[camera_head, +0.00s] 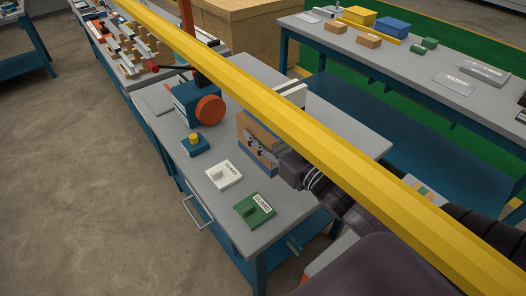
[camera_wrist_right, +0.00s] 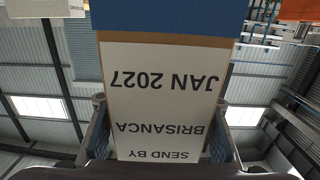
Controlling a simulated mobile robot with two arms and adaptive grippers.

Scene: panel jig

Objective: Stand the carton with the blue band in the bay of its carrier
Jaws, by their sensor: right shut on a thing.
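The carton with the blue band (camera_head: 246,123) is brown and looks upright over the near grey table, left of the yellow beam. My right gripper (camera_head: 263,146) reaches it from the right and is shut on it. In the right wrist view the carton (camera_wrist_right: 160,75) fills the middle between the fingers, showing a white label with inverted print and a blue band at the picture's top. I cannot tell whether its base touches the table. A white upright piece (camera_head: 292,95) behind it is partly hidden by the beam; I cannot tell whether it belongs to the carrier. My left gripper is not in view.
A yellow beam (camera_head: 330,140) crosses the head view diagonally and hides part of the table. A blue machine with an orange disc (camera_head: 209,110), a blue block with a yellow knob (camera_head: 194,144), a white guard plate (camera_head: 224,176) and a green one (camera_head: 255,209) stand left and in front.

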